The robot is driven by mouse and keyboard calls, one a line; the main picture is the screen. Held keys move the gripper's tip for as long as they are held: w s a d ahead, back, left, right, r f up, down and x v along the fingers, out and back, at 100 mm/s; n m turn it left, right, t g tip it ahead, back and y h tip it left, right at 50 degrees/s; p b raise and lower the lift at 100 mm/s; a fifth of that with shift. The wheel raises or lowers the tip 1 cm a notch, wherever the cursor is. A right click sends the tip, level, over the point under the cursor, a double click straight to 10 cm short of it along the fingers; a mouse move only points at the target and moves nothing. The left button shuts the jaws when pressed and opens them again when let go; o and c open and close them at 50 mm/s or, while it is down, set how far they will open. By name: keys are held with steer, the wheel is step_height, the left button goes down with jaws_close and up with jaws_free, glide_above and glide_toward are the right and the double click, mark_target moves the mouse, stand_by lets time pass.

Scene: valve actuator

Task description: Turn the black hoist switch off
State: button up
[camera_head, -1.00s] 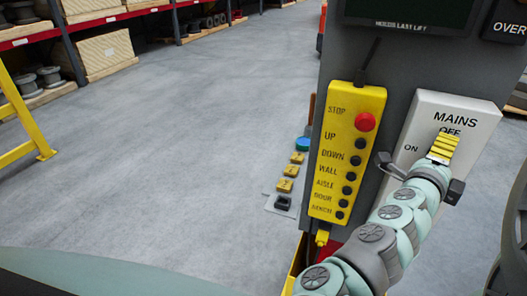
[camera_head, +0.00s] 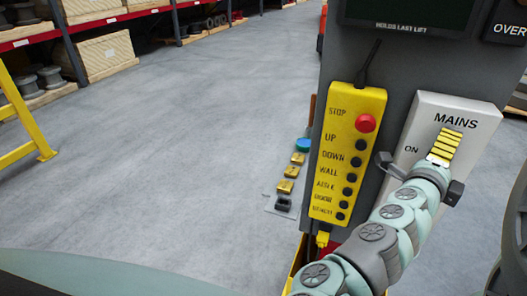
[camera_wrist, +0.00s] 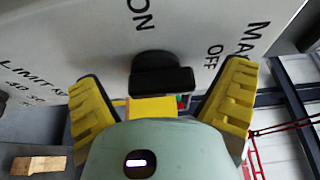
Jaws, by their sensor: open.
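The white MAINS box (camera_head: 479,121) with ON and OFF labels is at the right of the head view. Its black switch handle (camera_wrist: 162,80) shows in the wrist view, below the ON label and left of the OFF label. In the head view the handle is hidden behind my gripper (camera_head: 447,144). My gripper's two yellow fingers are open in the wrist view (camera_wrist: 162,88), one on each side of the handle, with gaps between. I cannot tell whether the fingertips touch the box face.
A yellow pendant (camera_head: 346,155) with a red STOP button and several black buttons hangs just left of the MAINS box. A dark display panel (camera_head: 410,14) is above. Open grey floor (camera_head: 180,150) and shelving (camera_head: 70,45) lie to the left.

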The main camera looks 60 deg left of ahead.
steer(key=shift+s, duration=0.15)
steer(key=v, duration=0.7)
stand_by(0.4)
steer(key=shift+s, duration=0.15)
